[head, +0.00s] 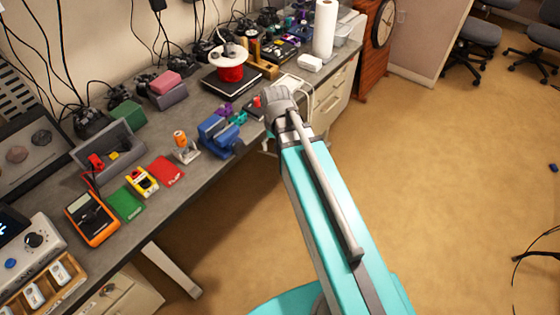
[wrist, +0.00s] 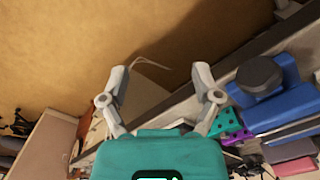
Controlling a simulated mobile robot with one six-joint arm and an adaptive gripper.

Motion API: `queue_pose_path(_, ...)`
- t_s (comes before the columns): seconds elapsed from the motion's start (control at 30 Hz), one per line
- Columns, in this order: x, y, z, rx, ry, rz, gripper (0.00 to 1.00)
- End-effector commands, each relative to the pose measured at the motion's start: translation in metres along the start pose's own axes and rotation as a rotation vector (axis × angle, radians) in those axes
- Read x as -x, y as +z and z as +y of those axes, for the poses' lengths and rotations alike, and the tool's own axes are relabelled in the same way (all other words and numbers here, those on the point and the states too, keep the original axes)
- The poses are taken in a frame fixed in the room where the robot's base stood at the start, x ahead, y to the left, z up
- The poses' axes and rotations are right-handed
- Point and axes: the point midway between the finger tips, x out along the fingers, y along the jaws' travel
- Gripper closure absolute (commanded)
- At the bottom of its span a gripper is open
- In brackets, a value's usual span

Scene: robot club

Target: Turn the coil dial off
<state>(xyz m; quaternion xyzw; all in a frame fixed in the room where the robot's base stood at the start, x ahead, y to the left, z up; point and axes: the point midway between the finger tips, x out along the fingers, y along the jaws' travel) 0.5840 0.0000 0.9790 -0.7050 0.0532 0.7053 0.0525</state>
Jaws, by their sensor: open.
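No dial is clearly marked as the coil dial. In the head view, a grey-white device (head: 22,265) at the lower left edge of the bench has a black round knob (head: 34,240), a blue button and a dark display; the knob's setting is too small to read. An orange multimeter (head: 92,217) with a dark face lies next to it. My gripper (wrist: 161,72) is open and empty in the wrist view, its fingers spread over the bench edge and floor. It is far from the knob. My arm hides it in the head view.
A blue vise (head: 218,138) stands near my arm and shows in the wrist view (wrist: 278,100), right of the fingers. The floor (head: 450,170) on the right is mostly clear.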

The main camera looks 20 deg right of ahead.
Motion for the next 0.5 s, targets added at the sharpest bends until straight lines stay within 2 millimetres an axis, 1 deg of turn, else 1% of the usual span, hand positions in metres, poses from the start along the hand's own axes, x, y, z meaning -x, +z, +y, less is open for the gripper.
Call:
queue_pose_path(0.03, -0.006, 0.009, 0.002, 0.018, 0.000, 0.000, 0.19)
queue_pose_path(0.2, -0.013, 0.025, 0.004, 0.072, 0.000, 0.000, 0.19)
queue_pose_path(0.33, -0.016, 0.032, 0.005, 0.100, 0.000, 0.000, 0.19)
queue_pose_path(0.5, -0.018, 0.036, 0.005, 0.116, 0.000, 0.000, 0.19)
